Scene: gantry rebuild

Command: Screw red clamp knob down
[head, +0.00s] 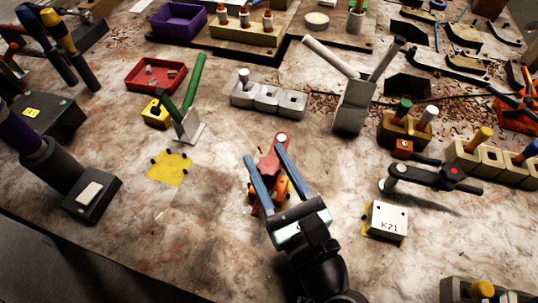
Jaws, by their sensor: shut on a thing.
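My gripper (265,150) reaches up from the bottom centre with two blue fingers. It is shut on a red part (268,168) that lies between the fingers and looks like the red clamp knob. A pale round dot shows at the red part's far end. An orange-and-black piece (286,189) shows beneath it, partly hidden by the fingers. I cannot tell how the red part joins this piece, or how far down it sits.
A yellow patch (169,168) lies to the left and a white block marked K21 (386,221) to the right. A grey block with long pegs (353,105) and a black clamp-like tool (432,179) stand to the right.

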